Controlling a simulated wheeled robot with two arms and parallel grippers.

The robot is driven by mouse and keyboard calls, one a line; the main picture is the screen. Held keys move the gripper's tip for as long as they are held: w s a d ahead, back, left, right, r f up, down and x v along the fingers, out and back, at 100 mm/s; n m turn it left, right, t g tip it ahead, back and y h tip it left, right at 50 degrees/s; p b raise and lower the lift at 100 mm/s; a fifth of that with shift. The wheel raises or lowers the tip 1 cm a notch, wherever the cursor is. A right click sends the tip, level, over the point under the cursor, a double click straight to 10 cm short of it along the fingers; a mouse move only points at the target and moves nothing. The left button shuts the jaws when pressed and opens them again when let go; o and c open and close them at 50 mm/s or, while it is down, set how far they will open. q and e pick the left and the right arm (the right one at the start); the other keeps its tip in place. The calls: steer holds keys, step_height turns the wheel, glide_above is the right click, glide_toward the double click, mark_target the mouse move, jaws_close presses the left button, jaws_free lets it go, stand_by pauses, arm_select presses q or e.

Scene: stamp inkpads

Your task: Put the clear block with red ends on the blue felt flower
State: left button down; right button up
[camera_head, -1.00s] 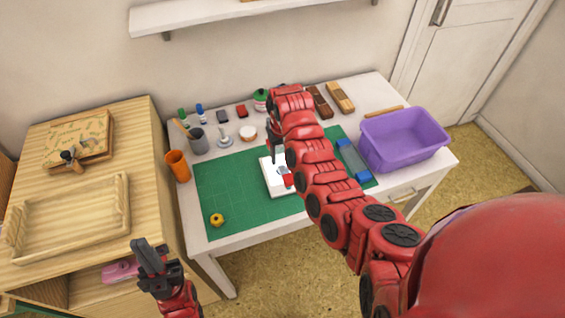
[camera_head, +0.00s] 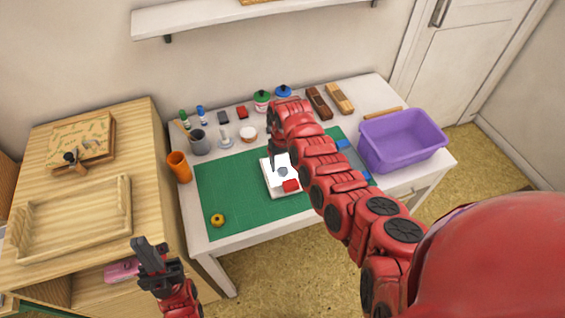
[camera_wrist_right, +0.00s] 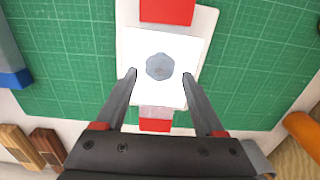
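The blue felt flower (camera_wrist_right: 160,67) lies on a white square card on a white board (camera_wrist_right: 211,30); it also shows in the head view (camera_head: 282,172). The clear block with red ends (camera_wrist_right: 165,10) seems to lie across the card, with one red end at the top and the other at the bottom in the wrist view. Its clear middle is hard to see against the white. In the head view one red end (camera_head: 291,186) shows. My right gripper (camera_wrist_right: 159,75) is open, its fingertips apart on either side of the flower. My left gripper (camera_head: 152,244) is open and empty, away from the table.
A clear block with blue ends (camera_head: 344,145) lies right of the board, partly behind my right arm. A purple bin (camera_head: 403,140) stands at the right. An orange cup (camera_head: 178,166) and a yellow ring (camera_head: 217,220) are at the left. The green mat's (camera_head: 235,185) left part is mostly clear.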

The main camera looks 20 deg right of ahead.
steer(key=shift+o, duration=1.3)
